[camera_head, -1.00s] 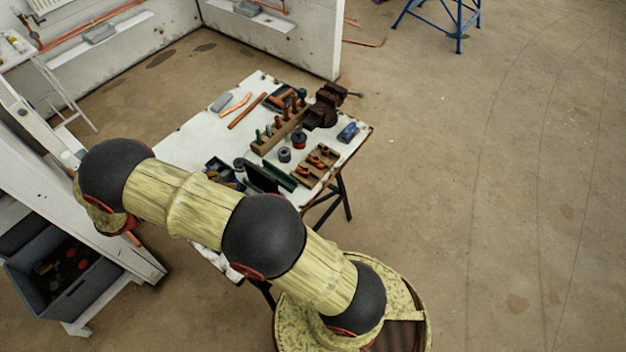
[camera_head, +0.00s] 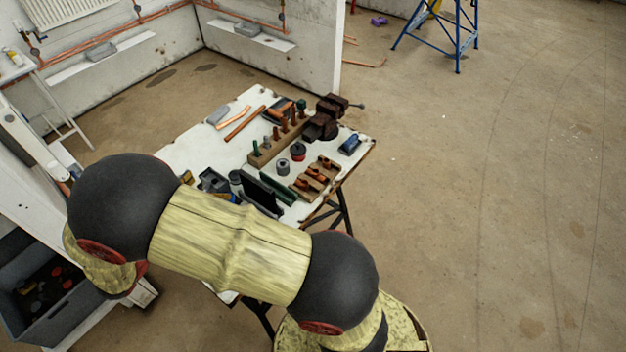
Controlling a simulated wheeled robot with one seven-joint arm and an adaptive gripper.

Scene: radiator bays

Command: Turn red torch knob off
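I cannot make out a torch or its red knob for certain. On the white worktable (camera_head: 190,150) a small dark round item with a red lower part (camera_head: 298,152) stands beside a grey cylinder (camera_head: 282,168). A blue item (camera_head: 350,144) lies near the table's right edge. My arm crosses the lower left of the view and hides the table's near part. My gripper is not visible, so its fingers and anything in them cannot be seen.
A dark vise (camera_head: 322,122) sits at the table's far right corner. Wooden racks with fittings (camera_head: 314,180) and copper pipe pieces (camera_head: 240,122) lie on top. A grey crate (camera_head: 50,305) is at lower left. A blue stand (camera_head: 457,35) is behind. The floor at right is clear.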

